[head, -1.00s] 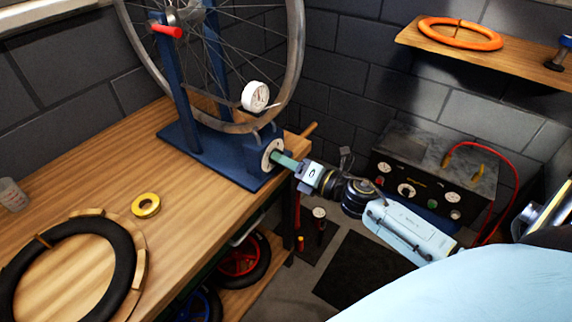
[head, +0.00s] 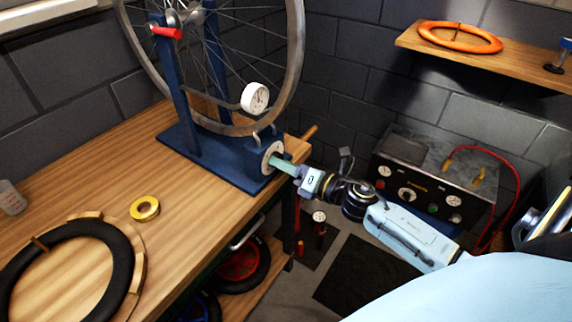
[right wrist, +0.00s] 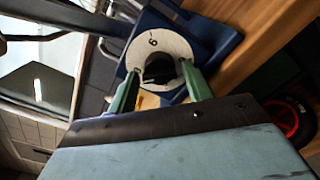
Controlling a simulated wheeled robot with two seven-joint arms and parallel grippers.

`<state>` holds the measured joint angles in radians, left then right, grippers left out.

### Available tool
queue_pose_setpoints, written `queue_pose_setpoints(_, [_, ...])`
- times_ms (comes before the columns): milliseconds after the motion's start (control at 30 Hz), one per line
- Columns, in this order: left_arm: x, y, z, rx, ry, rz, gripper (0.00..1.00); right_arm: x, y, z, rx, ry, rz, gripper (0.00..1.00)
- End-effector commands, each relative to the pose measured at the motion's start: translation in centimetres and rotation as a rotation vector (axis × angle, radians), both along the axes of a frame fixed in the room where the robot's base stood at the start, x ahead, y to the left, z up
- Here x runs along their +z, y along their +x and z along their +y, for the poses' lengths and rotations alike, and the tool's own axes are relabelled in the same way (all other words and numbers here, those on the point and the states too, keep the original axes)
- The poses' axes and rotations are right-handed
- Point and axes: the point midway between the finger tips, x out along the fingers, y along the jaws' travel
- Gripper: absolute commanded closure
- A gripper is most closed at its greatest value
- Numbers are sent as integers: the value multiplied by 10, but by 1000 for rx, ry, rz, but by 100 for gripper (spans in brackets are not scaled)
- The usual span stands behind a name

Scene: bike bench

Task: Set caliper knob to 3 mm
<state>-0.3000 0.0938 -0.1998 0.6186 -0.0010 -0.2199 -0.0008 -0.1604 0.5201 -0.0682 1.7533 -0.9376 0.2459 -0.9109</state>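The caliper knob is a black knob (right wrist: 158,68) at the centre of a white dial plate (right wrist: 165,45) on the blue truing stand. One numeral shows on the plate, a 9 or a 6; other marks are too small or hidden. In the head view the dial plate (head: 268,158) faces right at the stand's right end. My right gripper (right wrist: 160,72) has its green fingers apart, one on each side of the knob, with visible gaps. It also shows at the dial in the head view (head: 275,161). My left gripper is out of view.
The stand (head: 215,160) holds a wheel (head: 297,60) and a round gauge (head: 255,98) above the dial. A yellow tape roll (head: 145,208) and a black tyre (head: 118,262) lie on the wooden bench. A control box (head: 430,180) stands at right.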

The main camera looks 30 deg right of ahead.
Motion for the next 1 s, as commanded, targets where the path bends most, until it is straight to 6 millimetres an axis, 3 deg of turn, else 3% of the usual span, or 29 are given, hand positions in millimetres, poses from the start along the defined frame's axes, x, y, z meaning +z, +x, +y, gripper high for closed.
queue_pose_setpoints(467, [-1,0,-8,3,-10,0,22,-1,-8,-3,0,1,2,42])
queue_pose_setpoints(767, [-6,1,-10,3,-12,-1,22,-2,-58,-23,-1,2,5,42])
queue_pose_setpoints(1000, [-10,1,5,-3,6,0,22,-1,-100,-41,-1,2,3,42])
